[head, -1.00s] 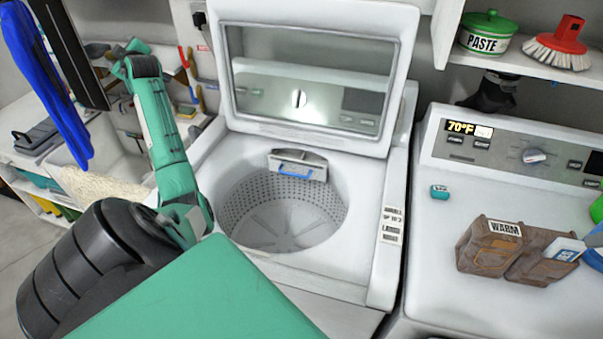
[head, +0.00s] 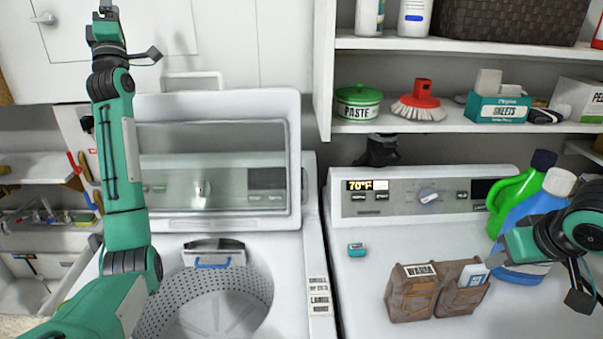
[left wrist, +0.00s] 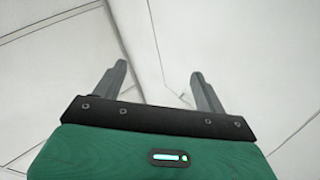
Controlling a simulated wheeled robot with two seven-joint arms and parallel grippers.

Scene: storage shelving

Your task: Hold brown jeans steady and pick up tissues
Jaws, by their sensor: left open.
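The brown jeans (head: 408,298) lie folded on top of the white machine at the right, with a WARM label on them. The tissues (head: 473,277), a small white and blue packet, stick up from the right part of the jeans. My right gripper (head: 492,260) comes in from the right and its tip is close to the packet. I cannot tell if it touches, or whether its jaws are apart. My left gripper (head: 104,10) is raised high at the upper left, far from the jeans. In the left wrist view its two fingers (left wrist: 160,88) are apart with nothing between them.
An open washer (head: 315,260) stands left of the jeans, its lid raised. Green and blue bottles (head: 535,205) stand behind my right gripper. A small teal box (head: 357,249) lies behind the jeans. A shelf (head: 450,122) with a paste pot and brush hangs above.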

